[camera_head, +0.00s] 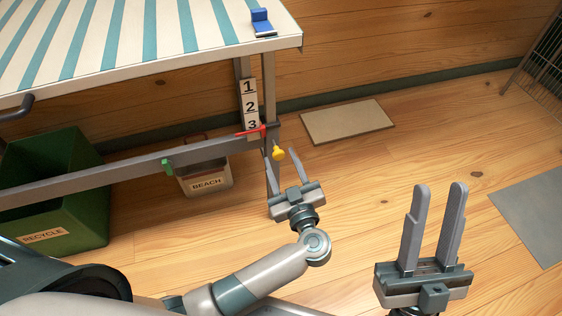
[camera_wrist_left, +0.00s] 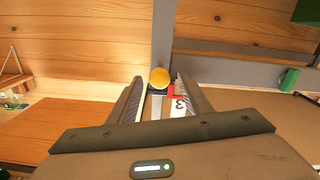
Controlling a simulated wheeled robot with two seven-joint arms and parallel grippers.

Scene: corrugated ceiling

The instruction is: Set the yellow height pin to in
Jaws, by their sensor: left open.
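The yellow height pin (camera_head: 278,153) sticks out from the table's leg post, just below the number plate (camera_head: 250,107) marked 1, 2, 3. A red pointer (camera_head: 251,132) lies by the 3. My left gripper (camera_head: 282,163) is open, with its two fingers reaching up on either side of the pin. In the left wrist view the round yellow pin head (camera_wrist_left: 159,77) shows between and just beyond the fingertips (camera_wrist_left: 158,84); I cannot tell whether they touch it. My right gripper (camera_head: 436,200) is open and empty, over the floor at the right.
The striped table (camera_head: 120,40) carries a blue item (camera_head: 262,22) near its corner. A grey rail with a green clip (camera_head: 167,167) runs left from the post. A green recycle bin (camera_head: 85,210) and a beach bin (camera_head: 207,181) stand below. Mats (camera_head: 347,121) lie on the floor.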

